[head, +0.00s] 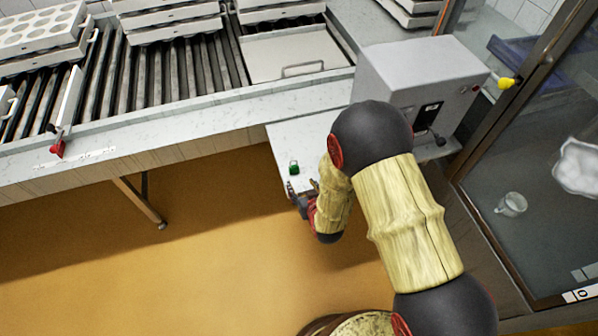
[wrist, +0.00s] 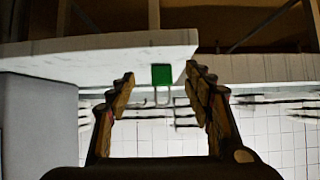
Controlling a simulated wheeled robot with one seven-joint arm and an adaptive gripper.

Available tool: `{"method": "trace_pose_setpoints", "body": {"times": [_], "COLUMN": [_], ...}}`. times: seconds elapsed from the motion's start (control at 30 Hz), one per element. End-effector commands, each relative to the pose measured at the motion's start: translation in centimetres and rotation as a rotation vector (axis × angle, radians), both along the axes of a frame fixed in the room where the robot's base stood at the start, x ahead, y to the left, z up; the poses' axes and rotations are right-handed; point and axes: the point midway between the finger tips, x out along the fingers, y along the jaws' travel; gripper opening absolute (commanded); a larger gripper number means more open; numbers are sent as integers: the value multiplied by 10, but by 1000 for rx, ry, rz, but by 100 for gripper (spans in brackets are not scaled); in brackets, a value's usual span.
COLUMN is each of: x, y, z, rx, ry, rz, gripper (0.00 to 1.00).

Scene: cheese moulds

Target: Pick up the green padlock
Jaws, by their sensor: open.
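The green padlock (head: 294,167) stands near the left edge of a small white shelf (head: 290,139) below the roller table. In the wrist view, which looks upside down, the padlock (wrist: 162,75) has a green body against the shelf surface (wrist: 100,52) and a pale shackle pointing away from it. My gripper (head: 302,188) is just in front of the padlock in the head view. In the wrist view my gripper (wrist: 160,80) is open, with a finger on either side of the padlock's outline and gaps on both sides. Exact depth to it is unclear.
A grey box-shaped machine (head: 410,75) with a lever stands on the right of the shelf. The roller conveyor (head: 180,70) carries stacked white moulds (head: 40,35). A glass-panelled frame (head: 540,150) is at the right. The floor left of my gripper is clear.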

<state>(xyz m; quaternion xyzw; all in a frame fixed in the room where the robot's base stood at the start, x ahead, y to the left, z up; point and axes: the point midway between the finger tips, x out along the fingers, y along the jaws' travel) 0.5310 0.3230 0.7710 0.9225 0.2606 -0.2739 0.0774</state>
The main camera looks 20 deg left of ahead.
Motion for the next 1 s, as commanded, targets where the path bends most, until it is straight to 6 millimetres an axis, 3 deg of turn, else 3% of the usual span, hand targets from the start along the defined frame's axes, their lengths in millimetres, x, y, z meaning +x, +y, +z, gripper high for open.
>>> {"method": "trace_pose_setpoints", "body": {"times": [0.17, 0.73, 1.0], "x": [11, 63, 70], "y": [7, 41, 45], "z": [16, -8, -11], "rx": [39, 40, 40], "ry": [-65, -67, -66], "rz": [-1, -1, 0], "gripper": [52, 52, 52]}}
